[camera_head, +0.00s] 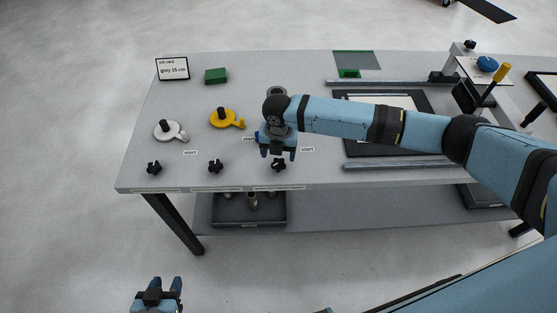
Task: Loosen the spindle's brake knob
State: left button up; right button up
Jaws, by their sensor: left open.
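Three black star-shaped knobs stand along the front of the grey table: a left knob (154,168), a middle knob (215,166) and a right knob (278,165). Behind them are a spindle with a white reel (168,131), one with a yellow reel (226,119), and a grey round piece (277,91) mostly hidden by my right arm. My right gripper (278,156) points down at the right knob, its fingers apart on either side of it; contact cannot be told. My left gripper (165,283) is open and empty, low in front of the table.
A sign (173,68) reading "grey 15 cm" and a green block (215,76) stand at the back left. A dark framed board (378,146) lies under my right arm between two rails. A dark tray (248,216) sits on the lower shelf.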

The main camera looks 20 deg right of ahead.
aim_at(278, 164)
notch_tip(278, 164, up, 9)
jog(key=shift+b, duration=0.4)
jog(key=shift+f, duration=0.2)
jog(key=s+a+f+m+t+y, duration=0.5)
jog(key=s+a+f+m+y, duration=0.2)
jog(key=s+a+f+m, duration=0.4)
jog(key=s+d+f+m+t+h, duration=0.2)
jog(key=s+d+m+t, duration=0.1)
jog(key=s+d+m, duration=0.4)
jog(key=s+d+f+m+t+h+p, duration=0.1)
jog(key=s+d+f+m+t, duration=0.1)
jog(key=s+d+m, duration=0.4)
jog(key=d+m+t, duration=0.1)
jog(key=m, duration=0.2)
jog(key=shift+s+d+f+m+h, duration=0.2)
jog(key=shift+s+f+m+h, duration=0.1)
jog(key=shift+s+h, duration=0.1)
